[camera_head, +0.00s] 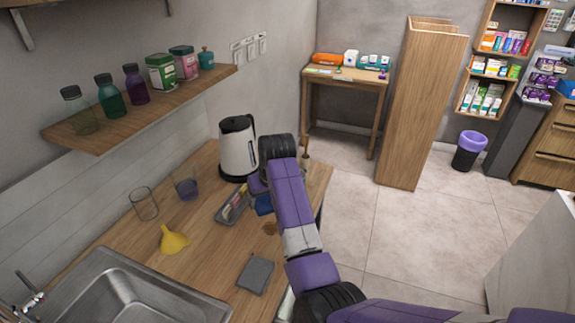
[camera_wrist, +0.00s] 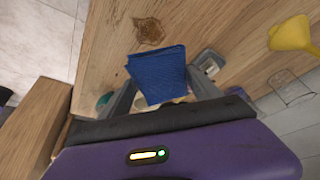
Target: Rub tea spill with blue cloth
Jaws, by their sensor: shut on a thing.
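The blue cloth (camera_wrist: 158,75) is held between the fingers of my gripper (camera_wrist: 160,92) in the wrist view. In the head view a small part of the blue cloth (camera_head: 264,205) shows beside my arm, which hides the rest. The tea spill (camera_wrist: 149,31) is a brown stain on the wooden counter, just beyond the cloth in the wrist view. In the head view the spill (camera_head: 270,229) lies to the left of my arm, in front of the cloth. I cannot tell whether the cloth touches the counter.
A white kettle (camera_head: 238,150), a grey tray (camera_head: 233,203) with small items, two glasses (camera_head: 145,205), a yellow funnel (camera_head: 173,241) and a grey cloth-like square (camera_head: 255,274) stand around on the counter (camera_head: 215,260). A sink (camera_head: 135,290) is at the front left. A shelf (camera_head: 140,115) with bottles overhangs the counter.

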